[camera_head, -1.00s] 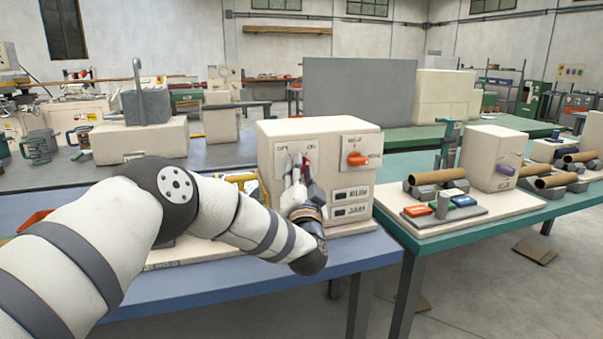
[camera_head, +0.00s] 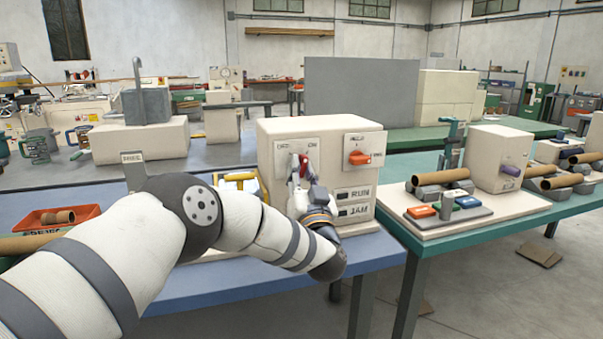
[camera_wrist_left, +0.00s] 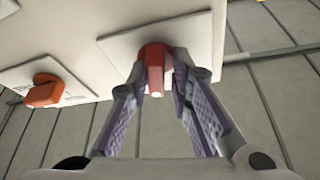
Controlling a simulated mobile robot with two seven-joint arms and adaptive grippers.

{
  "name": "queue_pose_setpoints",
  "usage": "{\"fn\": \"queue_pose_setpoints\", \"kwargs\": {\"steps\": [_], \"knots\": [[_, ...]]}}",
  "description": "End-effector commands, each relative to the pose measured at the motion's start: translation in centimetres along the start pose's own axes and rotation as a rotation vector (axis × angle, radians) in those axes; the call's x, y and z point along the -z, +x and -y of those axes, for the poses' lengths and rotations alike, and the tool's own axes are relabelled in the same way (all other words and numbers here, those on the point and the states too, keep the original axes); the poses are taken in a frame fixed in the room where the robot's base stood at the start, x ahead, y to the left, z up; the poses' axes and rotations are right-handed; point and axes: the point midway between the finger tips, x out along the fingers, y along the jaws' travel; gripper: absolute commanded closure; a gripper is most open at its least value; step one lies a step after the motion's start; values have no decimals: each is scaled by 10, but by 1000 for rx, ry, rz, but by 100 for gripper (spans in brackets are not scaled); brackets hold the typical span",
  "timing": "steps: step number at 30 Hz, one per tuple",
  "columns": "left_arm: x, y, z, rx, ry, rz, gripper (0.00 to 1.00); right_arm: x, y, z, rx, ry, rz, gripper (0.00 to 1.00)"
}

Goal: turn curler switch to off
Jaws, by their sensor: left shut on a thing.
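The curler switch is a red lever (camera_head: 304,161) on a plate marked OFF on the left and ON on the right, on the front of a cream machine box (camera_head: 320,130). My left gripper (camera_head: 301,174) is at this plate and partly hides the lever. In the left wrist view the red lever (camera_wrist_left: 154,66) sits between the two fingertips (camera_wrist_left: 160,80), which are shut on it. The lever's exact angle is hard to tell behind the fingers. My right gripper is not in view.
An orange knob (camera_head: 358,158) sits on a second plate to the right, above the RUN and JAM labels. A red tray (camera_head: 58,225) with a cardboard tube stands at the left. A second machine (camera_head: 497,150) with a purple knob stands on the green table at right.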

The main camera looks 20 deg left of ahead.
Motion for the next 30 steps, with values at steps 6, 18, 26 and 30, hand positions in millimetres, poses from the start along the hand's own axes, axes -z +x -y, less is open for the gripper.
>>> {"fn": "queue_pose_setpoints", "kwargs": {"steps": [6,18,26,30], "knots": [[-5,-4,-9,63,-189,7,100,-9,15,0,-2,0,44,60],[-2,-2,-11,206,-537,4,100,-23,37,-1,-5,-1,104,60],[1,-1,-11,284,-727,3,100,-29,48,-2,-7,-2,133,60],[4,0,-10,316,-804,0,100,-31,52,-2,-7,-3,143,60]]}}
